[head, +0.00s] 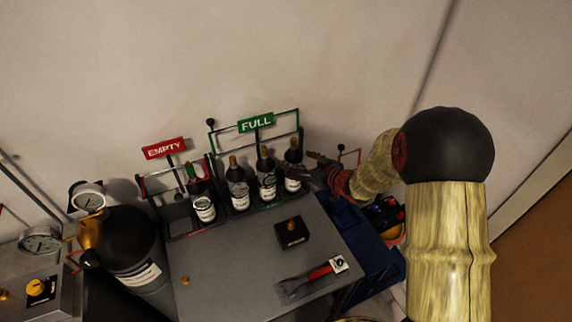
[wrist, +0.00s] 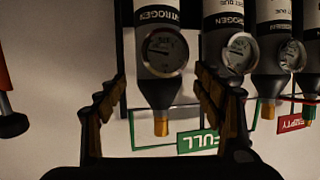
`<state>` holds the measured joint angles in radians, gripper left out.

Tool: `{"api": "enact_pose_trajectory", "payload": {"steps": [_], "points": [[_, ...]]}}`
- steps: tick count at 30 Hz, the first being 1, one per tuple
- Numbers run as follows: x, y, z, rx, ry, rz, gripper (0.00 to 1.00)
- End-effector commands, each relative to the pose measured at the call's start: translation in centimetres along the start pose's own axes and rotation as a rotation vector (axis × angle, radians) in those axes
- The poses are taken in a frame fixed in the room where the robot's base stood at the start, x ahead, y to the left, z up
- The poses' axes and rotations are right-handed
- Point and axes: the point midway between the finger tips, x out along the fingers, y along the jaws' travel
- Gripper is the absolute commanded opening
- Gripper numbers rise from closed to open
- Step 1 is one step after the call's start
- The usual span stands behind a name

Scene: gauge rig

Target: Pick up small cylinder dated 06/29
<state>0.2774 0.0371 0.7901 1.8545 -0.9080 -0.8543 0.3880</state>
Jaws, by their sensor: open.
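Several small dark cylinders with white labels and brass or green tops stand in a rack at the back of the bench. The rightmost cylinder (head: 292,172) is under the FULL sign, and my gripper (head: 318,168) is close at its right. In the wrist view, which is upside down, a nitrogen cylinder (wrist: 160,85) with a round gauge lies between the fingers of my open gripper (wrist: 160,92). I cannot tell whether they touch it. Other cylinders are the second (head: 266,180), third (head: 238,188) and leftmost (head: 201,200). No date can be read, so the 06/29 cylinder cannot be told apart.
The green FULL sign (head: 256,122) and red EMPTY sign (head: 165,148) rise above the rack rails. A black block (head: 292,232) and a red-handled tool (head: 318,274) lie on the grey bench top (head: 225,270). A large black tank (head: 130,250) stands left.

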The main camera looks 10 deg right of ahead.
Motion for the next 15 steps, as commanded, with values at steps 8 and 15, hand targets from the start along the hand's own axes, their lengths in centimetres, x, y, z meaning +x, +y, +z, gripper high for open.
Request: {"api": "enact_pose_trajectory", "payload": {"steps": [8, 15], "points": [[1.6, 0.0, 0.2, 0.000, 0.000, 0.000, 0.69], [4.2, 0.0, 0.7, 0.000, 0.000, -0.001, 0.69]]}}
